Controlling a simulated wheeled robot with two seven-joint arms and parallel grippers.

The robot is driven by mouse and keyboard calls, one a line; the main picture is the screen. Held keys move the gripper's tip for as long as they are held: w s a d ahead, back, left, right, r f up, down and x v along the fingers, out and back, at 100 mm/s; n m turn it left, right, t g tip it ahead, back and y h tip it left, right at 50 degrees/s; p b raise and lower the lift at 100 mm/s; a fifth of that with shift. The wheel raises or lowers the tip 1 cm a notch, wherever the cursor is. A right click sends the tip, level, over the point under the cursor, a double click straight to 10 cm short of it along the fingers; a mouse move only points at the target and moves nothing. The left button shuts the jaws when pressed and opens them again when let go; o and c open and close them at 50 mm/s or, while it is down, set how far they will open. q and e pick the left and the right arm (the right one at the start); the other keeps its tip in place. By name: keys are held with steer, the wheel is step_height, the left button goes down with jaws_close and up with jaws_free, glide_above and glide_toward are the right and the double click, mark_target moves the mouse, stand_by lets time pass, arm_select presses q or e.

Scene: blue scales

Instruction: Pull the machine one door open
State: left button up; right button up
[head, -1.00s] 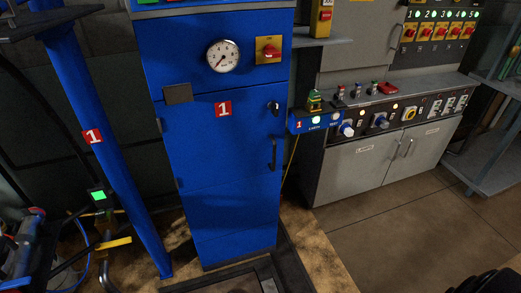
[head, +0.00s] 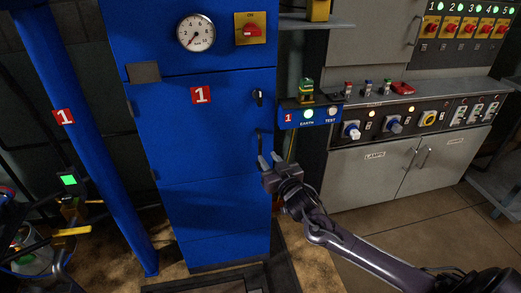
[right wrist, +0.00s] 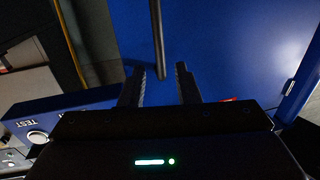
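The machine one door (head: 200,140) is a blue panel with a red label "1", and it sits flush in the blue cabinet. Its dark vertical handle (head: 259,143) is on the right side of the door, below a small black latch (head: 257,97). My right gripper (head: 269,160) is at the lower part of the handle. In the right wrist view the handle bar (right wrist: 158,40) runs down between the two fingers of my right gripper (right wrist: 160,85), with visible gaps on both sides, so the fingers are open around it.
A small blue EARTH/TEST box (head: 310,115) juts out just right of the door's edge. Grey cabinets (head: 400,165) stand to the right. A blue post (head: 65,120) stands left of the cabinet. Open floor (head: 390,235) lies at the lower right.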

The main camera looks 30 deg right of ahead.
mark_target(261, 149)
steer(key=w, duration=0.7)
steer(key=shift+w+d, duration=0.1)
steer(key=shift+d, duration=0.1)
steer(key=shift+f, duration=0.1)
jaws_close()
